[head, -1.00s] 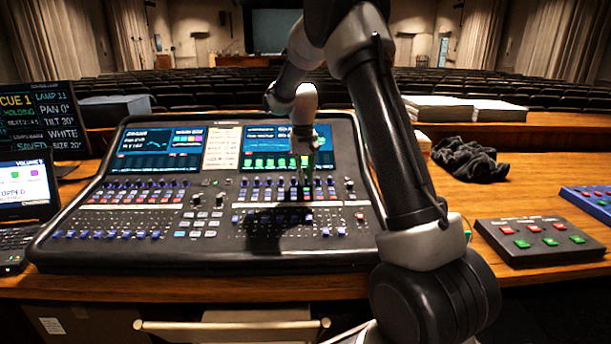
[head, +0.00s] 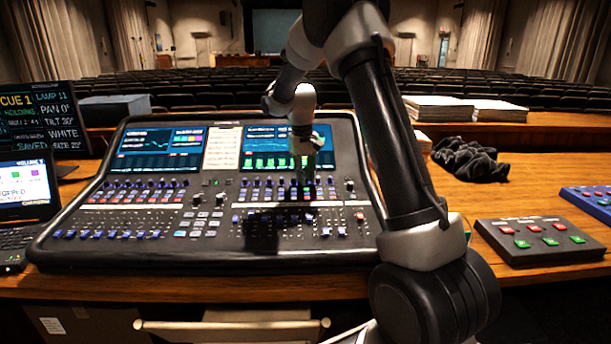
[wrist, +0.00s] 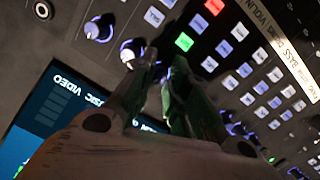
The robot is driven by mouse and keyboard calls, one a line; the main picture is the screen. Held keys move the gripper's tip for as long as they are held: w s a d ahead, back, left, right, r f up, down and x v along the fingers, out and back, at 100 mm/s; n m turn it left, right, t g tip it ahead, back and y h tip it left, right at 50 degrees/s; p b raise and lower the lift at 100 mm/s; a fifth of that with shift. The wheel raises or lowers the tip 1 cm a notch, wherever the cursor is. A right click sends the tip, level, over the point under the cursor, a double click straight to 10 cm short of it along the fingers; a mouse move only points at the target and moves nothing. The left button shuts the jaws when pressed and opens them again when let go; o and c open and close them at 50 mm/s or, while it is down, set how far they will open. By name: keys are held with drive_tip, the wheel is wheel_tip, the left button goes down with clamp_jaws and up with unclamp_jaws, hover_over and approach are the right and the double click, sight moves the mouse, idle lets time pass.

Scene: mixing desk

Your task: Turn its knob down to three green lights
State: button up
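The mixing desk (head: 75,222) stands on the wooden table, with rows of knobs, buttons and faders below two screens. My gripper (head: 306,182) hangs over the knob rows below the right screen (head: 262,138). In the wrist view its two fingers (wrist: 164,62) are parted by a narrow dark gap with nothing clearly between them. A knob with a lit, pale cap (wrist: 128,50) is just left of the left fingertip; I cannot tell whether they touch. Another pale knob (wrist: 98,29) is further left. A green-lit button (wrist: 184,41) is above the right finger. I cannot make out a column of three lights.
A laptop (head: 25,188) and a dark cue display (head: 40,115) stand at the left. A button box (head: 540,255) with red and green buttons, a blue box (head: 590,200) and a black cloth (head: 470,160) lie at the right. Closely set controls surround my fingers.

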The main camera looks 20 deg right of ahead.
drive_tip(key=shift+r, duration=0.1)
wheel_tip(320, 180, up, 12)
drive_tip(key=shift+a, duration=0.4)
idle(0.6)
drive_tip(key=s+r+t, duration=0.1)
drive_tip(key=s+t, duration=0.1)
drive_tip(key=s, duration=1.6)
drive_tip(key=s+a+r+t, duration=0.1)
drive_tip(key=s+r+t, duration=0.1)
drive_tip(key=s, duration=1.7)
drive_tip(key=shift+s+r+y, duration=0.2)
drive_tip(key=shift+y, duration=0.2)
